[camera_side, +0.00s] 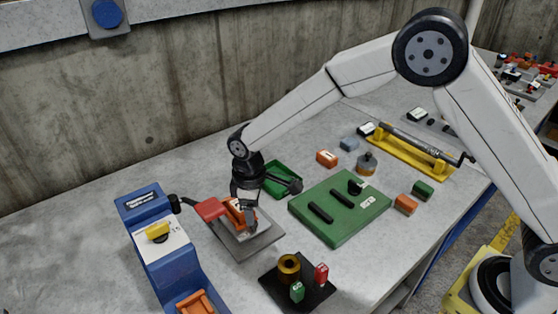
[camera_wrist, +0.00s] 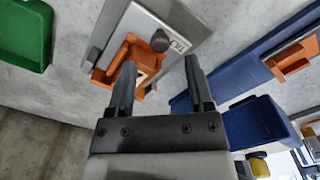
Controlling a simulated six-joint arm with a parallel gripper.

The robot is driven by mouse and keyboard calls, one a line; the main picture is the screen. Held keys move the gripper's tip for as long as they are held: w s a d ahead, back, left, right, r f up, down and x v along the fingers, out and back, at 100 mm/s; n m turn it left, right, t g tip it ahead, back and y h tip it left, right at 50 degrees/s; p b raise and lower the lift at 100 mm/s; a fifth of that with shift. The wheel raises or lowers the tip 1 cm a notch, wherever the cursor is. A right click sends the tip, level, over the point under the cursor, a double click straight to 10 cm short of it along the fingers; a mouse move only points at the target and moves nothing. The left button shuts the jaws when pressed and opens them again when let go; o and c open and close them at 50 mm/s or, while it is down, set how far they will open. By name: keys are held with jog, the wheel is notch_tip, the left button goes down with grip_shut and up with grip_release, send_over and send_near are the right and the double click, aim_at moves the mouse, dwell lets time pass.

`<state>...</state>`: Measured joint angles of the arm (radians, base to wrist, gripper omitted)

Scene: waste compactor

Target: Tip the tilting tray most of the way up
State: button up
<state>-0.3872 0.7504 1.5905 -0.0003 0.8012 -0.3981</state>
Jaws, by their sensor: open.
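An orange tray-like piece (camera_side: 233,211) sits on a light plate over a grey base (camera_side: 247,246). It looks like the tilting tray, but I cannot be sure. In the wrist view the orange piece (camera_wrist: 112,66) has a dark round knob (camera_wrist: 160,41) and a white label beside it. My gripper (camera_side: 244,202) points down just over this piece and partly hides it in the side view. In the wrist view my gripper (camera_wrist: 160,66) has its fingers wide apart, with nothing held between them. I cannot tell whether a finger touches the piece.
A red part (camera_side: 209,209) with a black end lies just left of my gripper. The blue machine (camera_side: 165,265) stands at front left. A green tray (camera_side: 283,174) is behind, and a green panel (camera_side: 340,225) with black bars lies right. A black stand (camera_side: 275,287) is in front.

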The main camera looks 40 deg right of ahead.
jog(key=shift+f, duration=1.95)
grip_shut()
